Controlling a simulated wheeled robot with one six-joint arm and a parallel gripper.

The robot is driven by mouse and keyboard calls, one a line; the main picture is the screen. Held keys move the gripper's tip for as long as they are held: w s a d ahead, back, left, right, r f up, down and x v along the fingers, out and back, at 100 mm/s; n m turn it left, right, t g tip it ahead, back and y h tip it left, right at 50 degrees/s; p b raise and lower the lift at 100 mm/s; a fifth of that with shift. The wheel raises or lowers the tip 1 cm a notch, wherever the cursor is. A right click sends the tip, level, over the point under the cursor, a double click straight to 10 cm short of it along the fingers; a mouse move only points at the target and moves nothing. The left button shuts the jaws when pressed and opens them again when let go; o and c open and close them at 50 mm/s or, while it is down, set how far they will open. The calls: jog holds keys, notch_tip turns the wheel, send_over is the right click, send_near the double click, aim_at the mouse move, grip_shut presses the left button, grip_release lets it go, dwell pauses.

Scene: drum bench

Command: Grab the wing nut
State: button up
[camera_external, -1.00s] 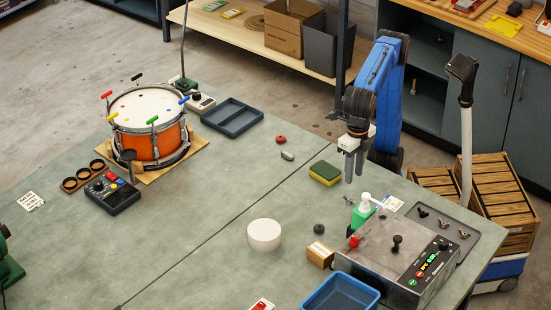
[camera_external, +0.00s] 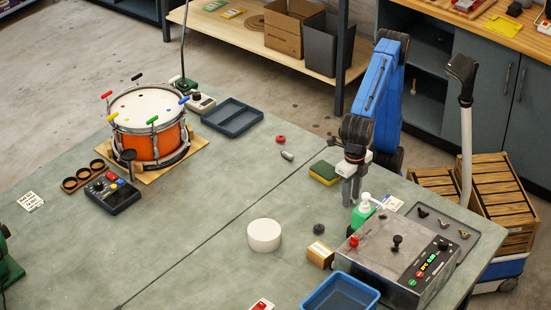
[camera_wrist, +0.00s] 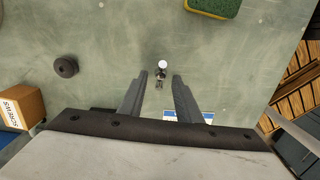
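A small metallic piece with a round pale end (camera_wrist: 160,74), which looks like the wing nut, lies on the green bench top in the wrist view. My gripper (camera_wrist: 160,79) is open, with one finger on each side of the piece and a visible gap to both. In the external view my gripper (camera_external: 352,202) points down, its tips low over the bench, and the small piece is hidden there. Several similar dark winged pieces (camera_external: 443,223) lie apart on a grey tray (camera_external: 478,222) at the right.
The control box (camera_external: 390,265), a cardboard box (camera_external: 320,255) and a black knob (camera_external: 319,229) are nearer the camera. A yellow-green sponge (camera_external: 325,173) lies to the left.

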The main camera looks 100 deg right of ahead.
jog(key=shift+c, duration=0.7)
grip_shut()
jog(key=shift+r, duration=0.15)
